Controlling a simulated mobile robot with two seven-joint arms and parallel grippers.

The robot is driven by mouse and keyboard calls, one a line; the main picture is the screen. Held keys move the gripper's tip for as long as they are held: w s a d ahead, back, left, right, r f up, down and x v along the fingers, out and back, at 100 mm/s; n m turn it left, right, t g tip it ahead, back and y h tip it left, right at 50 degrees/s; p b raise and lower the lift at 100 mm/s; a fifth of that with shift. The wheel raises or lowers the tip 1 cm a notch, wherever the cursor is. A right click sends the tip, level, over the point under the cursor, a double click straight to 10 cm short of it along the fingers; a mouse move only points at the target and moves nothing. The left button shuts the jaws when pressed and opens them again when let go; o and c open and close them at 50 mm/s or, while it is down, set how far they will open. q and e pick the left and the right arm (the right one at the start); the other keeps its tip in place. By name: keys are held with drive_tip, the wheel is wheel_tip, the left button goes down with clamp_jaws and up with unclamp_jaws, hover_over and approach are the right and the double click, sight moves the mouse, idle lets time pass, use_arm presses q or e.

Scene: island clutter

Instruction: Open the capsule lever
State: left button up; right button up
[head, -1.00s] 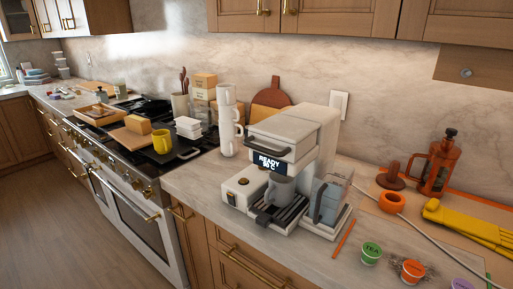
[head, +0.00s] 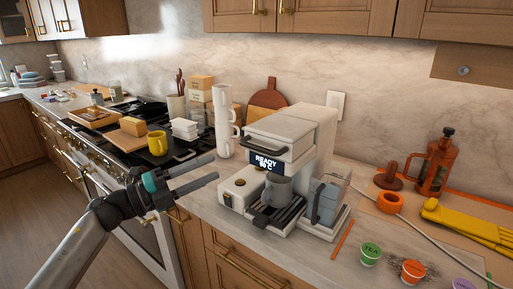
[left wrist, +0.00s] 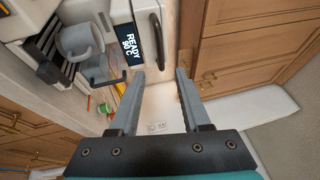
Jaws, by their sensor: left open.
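The white coffee machine (head: 290,140) stands on the counter, its display reading "READY" with a figure in °C. Its dark capsule lever (head: 266,149) runs across the front above the display and looks lowered. The lever also shows in the left wrist view (left wrist: 157,38), beside the display. A grey mug (head: 278,188) sits on the drip tray under the spout. My left gripper (head: 213,170) is open and empty, left of the machine's front and apart from the lever. In the left wrist view its two fingers (left wrist: 158,100) are spread with nothing between them. My right gripper is not seen.
A clear water tank (head: 327,200) stands at the machine's right side. Coffee capsules (head: 371,254) and an orange stick (head: 342,240) lie on the counter to the right. Stacked white mugs (head: 226,130) stand behind left. A stove with a yellow mug (head: 157,143) is further left.

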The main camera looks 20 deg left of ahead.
sight(257, 147)
use_arm(q)
drive_tip(key=p+x, duration=0.1)
drive_tip(key=x, duration=1.2)
drive_tip(key=shift+w+d, duration=0.15)
drive_tip(key=shift+w, duration=0.05)
clamp_jaws()
idle(0.9)
